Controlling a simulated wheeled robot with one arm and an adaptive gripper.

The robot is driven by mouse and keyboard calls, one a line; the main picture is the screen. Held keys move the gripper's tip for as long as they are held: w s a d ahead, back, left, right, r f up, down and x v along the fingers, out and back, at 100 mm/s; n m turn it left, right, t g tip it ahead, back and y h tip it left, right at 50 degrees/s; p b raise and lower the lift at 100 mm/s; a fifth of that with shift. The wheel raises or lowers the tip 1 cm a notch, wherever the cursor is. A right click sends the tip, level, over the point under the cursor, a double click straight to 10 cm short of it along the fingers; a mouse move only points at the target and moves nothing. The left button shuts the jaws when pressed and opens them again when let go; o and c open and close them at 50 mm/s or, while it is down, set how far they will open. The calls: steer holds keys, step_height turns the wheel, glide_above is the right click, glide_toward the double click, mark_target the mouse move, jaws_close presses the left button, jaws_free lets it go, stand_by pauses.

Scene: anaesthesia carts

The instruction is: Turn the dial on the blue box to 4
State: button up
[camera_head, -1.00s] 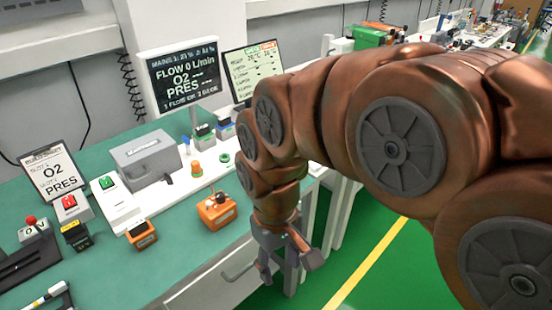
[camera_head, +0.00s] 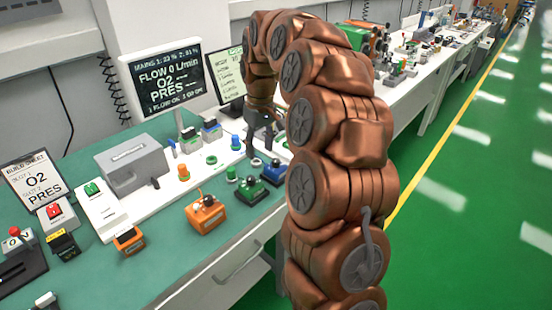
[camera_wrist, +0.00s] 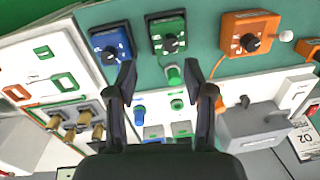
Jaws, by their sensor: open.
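The blue box (camera_head: 274,172) stands on the bench right beside my arm in the head view, partly hidden by it. In the wrist view the blue box (camera_wrist: 107,36) is at the upper left, with a black dial (camera_wrist: 113,54) and small white marks around it. The marks and the dial's setting are too small to read. My gripper (camera_wrist: 158,76) is open and empty. Its left finger overlaps the lower right of the blue box in the picture; I cannot tell the gap. In the head view my gripper (camera_head: 262,143) hangs over the white panel behind the boxes.
A green dial box (camera_wrist: 168,35) stands right next to the blue one, and an orange dial box (camera_wrist: 249,27) farther right. Green knobs (camera_wrist: 176,104) and a blue plug (camera_wrist: 139,116) stand between and below my fingers. A grey box (camera_head: 132,165) and screens (camera_head: 166,80) stand farther left.

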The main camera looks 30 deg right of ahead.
glide_above(276, 160)
steer(key=shift+s+a+f+m, duration=0.1)
steer(key=shift+a+f+m, duration=0.1)
steer(key=shift+f, duration=0.4)
steer(key=shift+s+a+f+m, duration=0.1)
steer(key=shift+f+m, duration=0.1)
steer(key=shift+f, duration=0.35)
steer(key=shift+w+d+f, duration=0.1)
steer(key=shift+d+f, duration=0.2)
steer(key=shift+d, duration=0.15)
steer(key=shift+a+f+p, duration=0.15)
steer(key=shift+f+p, duration=0.9)
steer(key=shift+f, duration=2.7)
steer(key=shift+c, duration=0.4)
jaws_close()
